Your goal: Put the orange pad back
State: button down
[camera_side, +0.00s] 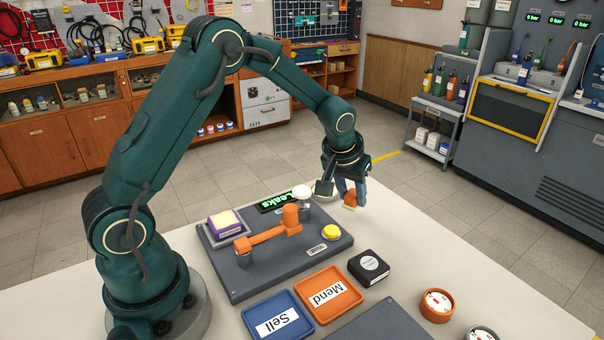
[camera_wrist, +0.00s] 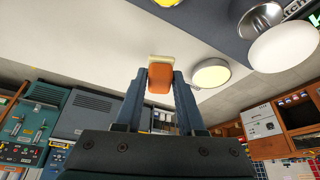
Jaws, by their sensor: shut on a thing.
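The orange pad (camera_side: 349,200) is an orange block with a cream face. It is between the fingers of my gripper (camera_side: 350,193), which is shut on it, above the table near the far right corner of the grey test board (camera_side: 290,270). In the wrist view the orange pad (camera_wrist: 160,80) sits between the blue fingertips of my gripper (camera_wrist: 160,75), cream edge outward. A purple pad (camera_side: 225,223) with a cream top sits on the board's left part. A round dish with a pale disc (camera_wrist: 211,74) is on the table close to the gripper, partly hidden in the side view.
An orange lever (camera_side: 268,238), a white dome (camera_side: 302,191) and a yellow button (camera_side: 331,232) stand on the board. The blue Sell tray (camera_side: 300,329), orange Mend tray (camera_side: 353,301), black box (camera_side: 369,267) and orange round container (camera_side: 437,305) are in front.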

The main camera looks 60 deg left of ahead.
aim_at(349, 199)
jog(key=shift+f, duration=1.55)
jog(key=shift+f, duration=0.1)
jog(key=c, duration=0.5)
grip_release()
